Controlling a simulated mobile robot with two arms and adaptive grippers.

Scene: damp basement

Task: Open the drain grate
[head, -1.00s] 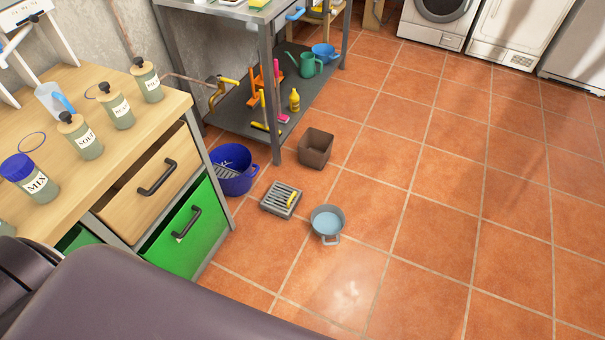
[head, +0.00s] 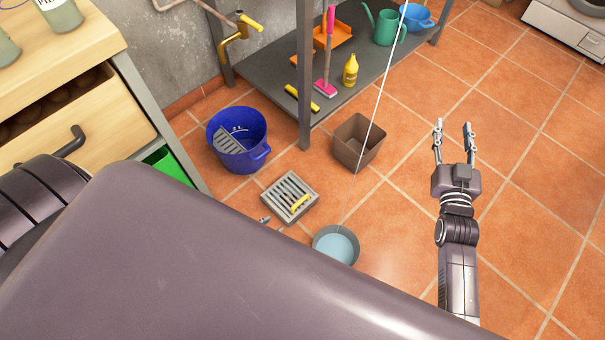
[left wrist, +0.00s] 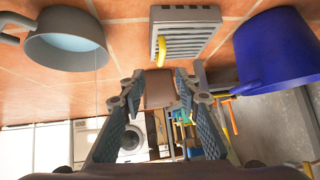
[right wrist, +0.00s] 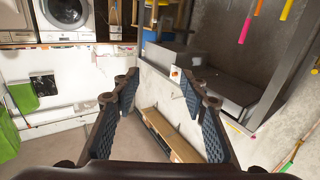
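The grey slatted drain grate (head: 284,190) lies on the tiled floor, with a yellow handle (head: 300,203) on its near right side. The grate also shows at the top of the left wrist view (left wrist: 190,40), with its handle (left wrist: 161,50). My left gripper (head: 272,223) is mostly hidden behind my own body in the head view; only its tips show, just in front of the grate. In the left wrist view its fingers (left wrist: 158,84) are apart and empty. My right gripper (head: 454,130) is open and empty, over the floor to the right.
A grey pan of water (head: 336,246) stands close to the grate, with a thin white line above it. A blue bucket (head: 237,140) is on its left and a brown bin (head: 347,150) behind it. A shelf (head: 390,80) holds tools. Floor at the right is clear.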

